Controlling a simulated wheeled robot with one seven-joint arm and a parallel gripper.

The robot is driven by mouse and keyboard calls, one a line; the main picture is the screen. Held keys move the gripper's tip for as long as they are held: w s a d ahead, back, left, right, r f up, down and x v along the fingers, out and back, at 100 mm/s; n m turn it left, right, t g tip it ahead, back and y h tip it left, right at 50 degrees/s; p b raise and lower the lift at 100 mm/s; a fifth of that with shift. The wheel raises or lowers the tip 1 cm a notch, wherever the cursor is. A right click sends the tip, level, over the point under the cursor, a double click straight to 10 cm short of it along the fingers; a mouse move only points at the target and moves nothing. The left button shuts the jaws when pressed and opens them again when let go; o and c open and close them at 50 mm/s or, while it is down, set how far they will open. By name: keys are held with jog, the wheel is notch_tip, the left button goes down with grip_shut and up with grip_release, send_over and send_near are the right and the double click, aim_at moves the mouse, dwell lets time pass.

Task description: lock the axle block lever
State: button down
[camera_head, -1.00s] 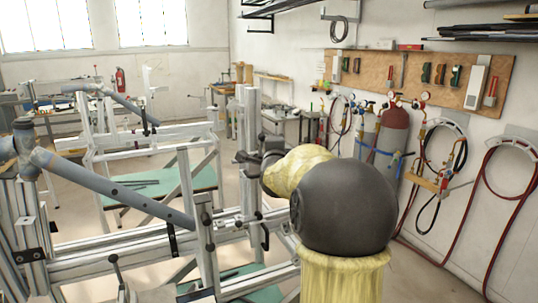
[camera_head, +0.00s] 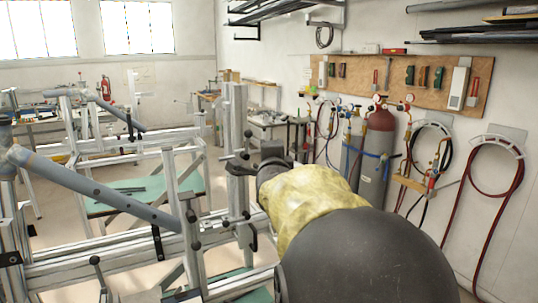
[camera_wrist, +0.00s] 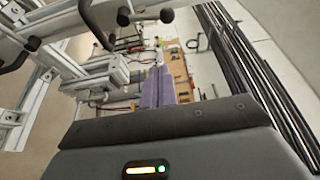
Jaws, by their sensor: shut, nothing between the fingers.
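The metal frame jig (camera_head: 120,252) stands at the left and middle of the head view, with black-knobbed levers on its posts. One lever knob (camera_head: 195,245) is on the near post and another (camera_head: 248,133) is by the taller post. I cannot tell which is the axle block lever. My gripper (camera_head: 240,168) is beside the taller post, its tips partly lost against the frame. In the wrist view my gripper's purple fingers (camera_wrist: 157,88) are together and empty. A black lever knob (camera_wrist: 166,15) and other knobs show at the upper left there, apart from the fingers.
A grey tube (camera_head: 95,190) slants across the jig at the left. Gas cylinders (camera_head: 377,150) and coiled hoses stand along the right wall. A tool board (camera_head: 400,80) hangs above them. Open floor lies between the jig and wall.

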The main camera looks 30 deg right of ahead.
jog(key=w+d+r+n+t+y+p, duration=0.1)
jog(key=w+d+r+n+t+p, duration=0.2)
jog(key=d+p, duration=0.75)
jog(key=s+a+f+n+y+p, duration=0.2)
jog(key=s+y+p, duration=0.4)
jog(key=y+p, duration=0.5)
notch_tip(320, 180, down, 3)
jog(key=shift+a+r+n+g+y+p, duration=0.25)
jog(key=shift+n+p, duration=0.45)
jog(key=shift+p, duration=0.5)
jog(key=a+p+x, duration=0.2)
jog(key=p+x, duration=0.5)
jog(key=x, duration=0.5)
jog(key=shift+a, duration=0.4)
